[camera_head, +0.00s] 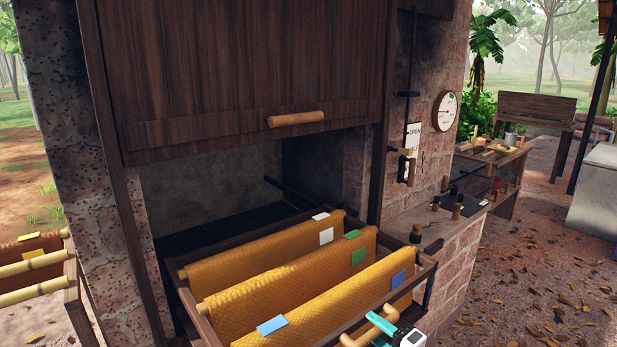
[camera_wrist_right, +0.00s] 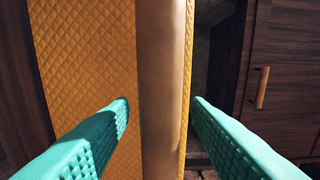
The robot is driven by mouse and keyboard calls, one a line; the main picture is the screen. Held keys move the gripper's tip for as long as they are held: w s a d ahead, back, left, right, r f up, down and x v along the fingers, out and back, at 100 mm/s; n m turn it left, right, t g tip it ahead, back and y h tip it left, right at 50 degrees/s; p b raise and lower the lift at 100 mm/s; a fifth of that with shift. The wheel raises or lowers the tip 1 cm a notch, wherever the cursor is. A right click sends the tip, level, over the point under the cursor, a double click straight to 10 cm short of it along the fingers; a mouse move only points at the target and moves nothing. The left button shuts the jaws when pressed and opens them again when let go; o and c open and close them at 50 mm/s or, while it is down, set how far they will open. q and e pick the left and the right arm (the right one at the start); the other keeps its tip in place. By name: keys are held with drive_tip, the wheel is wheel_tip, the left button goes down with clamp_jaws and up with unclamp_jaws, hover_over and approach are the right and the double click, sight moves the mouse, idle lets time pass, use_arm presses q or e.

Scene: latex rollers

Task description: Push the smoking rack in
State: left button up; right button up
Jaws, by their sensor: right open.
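The smoking rack (camera_head: 427,267) is a dark wooden frame that sticks out of the smokehouse opening. Several orange quilted latex sheets (camera_head: 270,272) with white, green and blue tags hang over it. A light wooden handle (camera_head: 350,341) shows at its front, at the bottom of the head view. My right gripper (camera_head: 384,330) is beside this handle with teal fingers open. In the right wrist view its fingers (camera_wrist_right: 161,101) stand apart on either side of a brown bar (camera_wrist_right: 161,60), with a sheet (camera_wrist_right: 80,50) behind. I cannot tell whether they touch it. My left gripper is not in view.
The raised dark wooden door (camera_head: 230,70) with a wooden handle (camera_head: 296,118) is above the opening. A brick ledge (camera_head: 440,225) with small tools lies right of the rack. A round gauge (camera_head: 445,110) hangs on the wall. Another rack (camera_head: 35,262) stands at far left.

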sight(348, 308)
drive_tip(key=shift+c, duration=0.4)
clamp_jaws()
drive_tip(key=shift+b+x, duration=1.35)
drive_tip(key=shift+x, duration=2.8)
drive_tip(key=shift+b+x, duration=0.65)
drive_tip(key=shift+x, duration=0.85)
drive_tip(key=b+x, duration=0.3)
drive_tip(key=x, duration=0.2)
drive_tip(key=shift+w+a, duration=0.25)
drive_tip(key=shift+r, duration=0.1)
